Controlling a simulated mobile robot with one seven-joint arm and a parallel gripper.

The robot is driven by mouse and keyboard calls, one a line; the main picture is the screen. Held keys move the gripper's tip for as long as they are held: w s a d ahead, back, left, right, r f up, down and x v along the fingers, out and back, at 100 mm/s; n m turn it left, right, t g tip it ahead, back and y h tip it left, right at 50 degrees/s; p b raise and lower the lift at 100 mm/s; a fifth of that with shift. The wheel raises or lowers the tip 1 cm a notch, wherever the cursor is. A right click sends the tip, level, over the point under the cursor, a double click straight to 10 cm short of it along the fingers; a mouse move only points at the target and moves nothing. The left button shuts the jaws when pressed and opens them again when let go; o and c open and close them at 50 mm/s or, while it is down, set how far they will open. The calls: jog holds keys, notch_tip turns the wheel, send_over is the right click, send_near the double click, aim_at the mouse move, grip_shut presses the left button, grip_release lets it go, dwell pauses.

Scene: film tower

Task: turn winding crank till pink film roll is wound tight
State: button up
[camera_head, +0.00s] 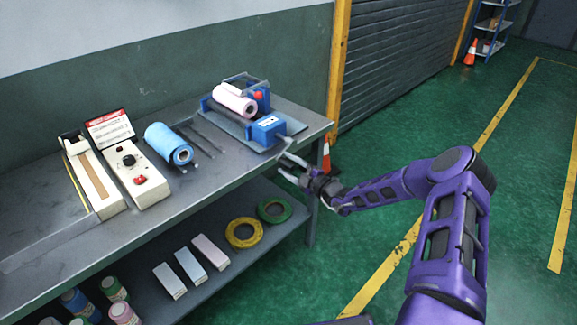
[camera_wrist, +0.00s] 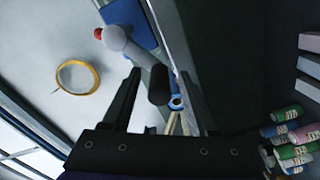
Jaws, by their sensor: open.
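The pink film roll (camera_head: 235,101) sits on the blue winder (camera_head: 267,131) at the right end of the bench. I cannot tell how tight its film is. My gripper (camera_head: 287,168) is open at the bench's front right edge, beside the winder. The grip lies between my open fingers (camera_wrist: 160,78), with room visible on both sides. In the head view the crank is too small to make out clearly.
A blue roll (camera_head: 169,144) and a control box (camera_head: 137,176) stand left on the bench (camera_head: 215,165). The lower shelf holds yellow tape (camera_head: 244,233), green tape (camera_head: 274,210), boxes and cans. Green floor is open to the right.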

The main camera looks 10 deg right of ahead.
jog(key=v, duration=1.7)
jog(key=shift+s+d, duration=0.15)
